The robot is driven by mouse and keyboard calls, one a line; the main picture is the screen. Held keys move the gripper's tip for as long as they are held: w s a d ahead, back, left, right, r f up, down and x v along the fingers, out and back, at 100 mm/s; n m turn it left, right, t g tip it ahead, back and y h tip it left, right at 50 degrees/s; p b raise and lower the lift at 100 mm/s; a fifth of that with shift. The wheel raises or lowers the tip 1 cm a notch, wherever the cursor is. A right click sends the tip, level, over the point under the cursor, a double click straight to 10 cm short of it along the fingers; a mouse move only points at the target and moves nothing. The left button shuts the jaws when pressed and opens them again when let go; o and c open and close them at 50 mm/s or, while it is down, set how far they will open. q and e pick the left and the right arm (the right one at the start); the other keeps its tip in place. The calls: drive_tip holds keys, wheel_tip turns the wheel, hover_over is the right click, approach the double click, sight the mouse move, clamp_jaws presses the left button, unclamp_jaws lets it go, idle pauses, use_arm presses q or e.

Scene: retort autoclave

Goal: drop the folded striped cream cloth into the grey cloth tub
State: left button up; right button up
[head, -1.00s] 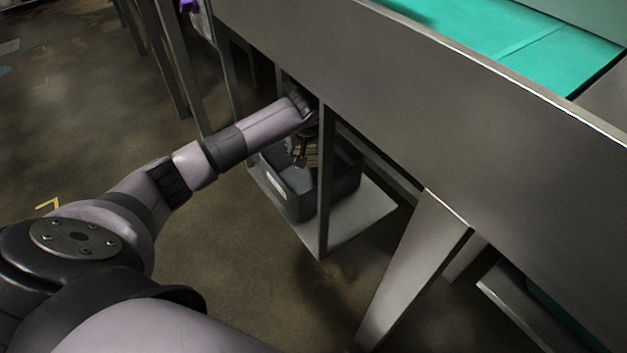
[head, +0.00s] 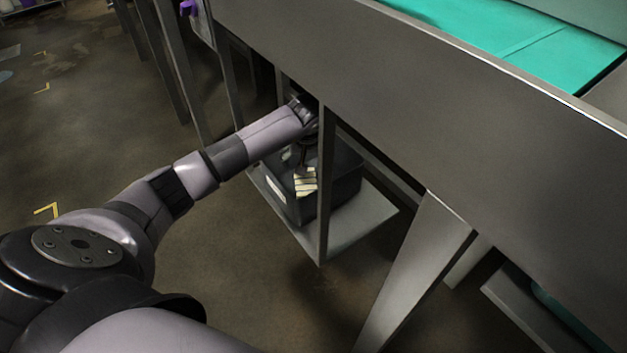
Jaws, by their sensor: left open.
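The folded striped cream cloth (head: 306,184) shows as a small pale patch with darker stripes, at the near side of the grey cloth tub (head: 299,211). I cannot tell whether it lies inside the tub or against its rim. The tub is dark grey with a white label on its left wall, and stands on a low shelf under the bench. My left gripper (head: 304,168) is open, pointing down just above the cloth, small and dark; whether it touches the cloth is unclear. A bench post hides part of the tub. My right gripper is not in view.
A thin metal post (head: 326,215) stands close to the right of my left gripper. The steel bench side (head: 420,125) overhangs the shelf (head: 362,226). A wide slanted leg (head: 415,270) stands farther right. Open floor lies to the left.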

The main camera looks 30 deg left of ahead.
use_arm(q)
drive_tip(key=v, duration=0.7)
drive_tip(key=shift+r, duration=0.2)
drive_tip(key=shift+s, duration=0.1)
idle(0.3)
